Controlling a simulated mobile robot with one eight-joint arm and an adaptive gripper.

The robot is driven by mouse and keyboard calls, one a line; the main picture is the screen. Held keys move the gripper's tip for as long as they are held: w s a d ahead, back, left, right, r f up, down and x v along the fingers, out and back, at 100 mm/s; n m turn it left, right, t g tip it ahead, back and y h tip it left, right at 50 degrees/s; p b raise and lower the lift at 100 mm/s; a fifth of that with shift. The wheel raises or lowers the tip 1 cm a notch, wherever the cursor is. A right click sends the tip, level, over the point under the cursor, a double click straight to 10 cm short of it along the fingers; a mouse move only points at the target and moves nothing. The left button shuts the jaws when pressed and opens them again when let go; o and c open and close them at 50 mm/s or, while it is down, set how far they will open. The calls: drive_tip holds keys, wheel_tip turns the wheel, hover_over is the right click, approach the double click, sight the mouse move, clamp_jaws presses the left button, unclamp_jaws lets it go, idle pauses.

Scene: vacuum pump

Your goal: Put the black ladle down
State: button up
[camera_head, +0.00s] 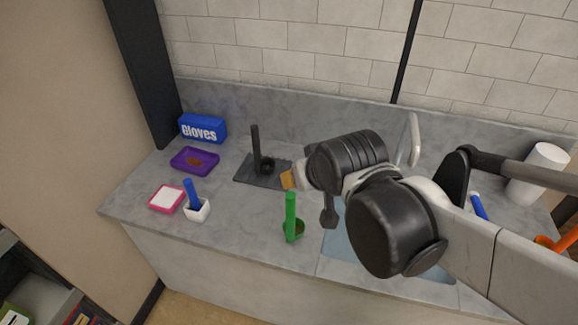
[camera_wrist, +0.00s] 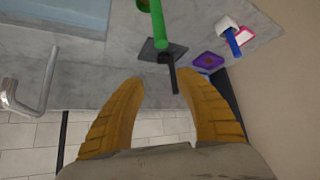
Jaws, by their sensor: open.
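The black ladle (camera_head: 256,142) stands with its handle up and its bowl on a dark flat mat (camera_head: 246,180) on the counter. In the wrist view its handle (camera_wrist: 173,78) shows in the gap beyond my fingertips. My gripper (camera_head: 288,180) has yellow-orange fingers and hangs just right of the mat, apart from the ladle in the head view. In the wrist view my gripper (camera_wrist: 160,77) is open, with nothing between its fingers. The head view shows little of the fingers, because my arm covers them.
A green ladle (camera_head: 291,215) stands close in front of my gripper. At left are a purple tray (camera_head: 195,160), a pink-rimmed tray (camera_head: 166,199), a white cup (camera_head: 198,212) with a blue handle, and a Gloves box (camera_head: 203,129). A sink and faucet (camera_head: 415,140) lie right, partly behind my arm.

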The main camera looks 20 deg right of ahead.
drive_tip(key=s+f+g, duration=0.1)
drive_tip(key=s, duration=0.6)
drive_tip(key=shift+s+a, duration=0.2)
drive_tip(key=shift+s, duration=0.15)
drive_tip(key=shift+f, duration=0.1)
drive_tip(key=shift+f+b, duration=0.85)
drive_tip(key=shift+b, duration=0.05)
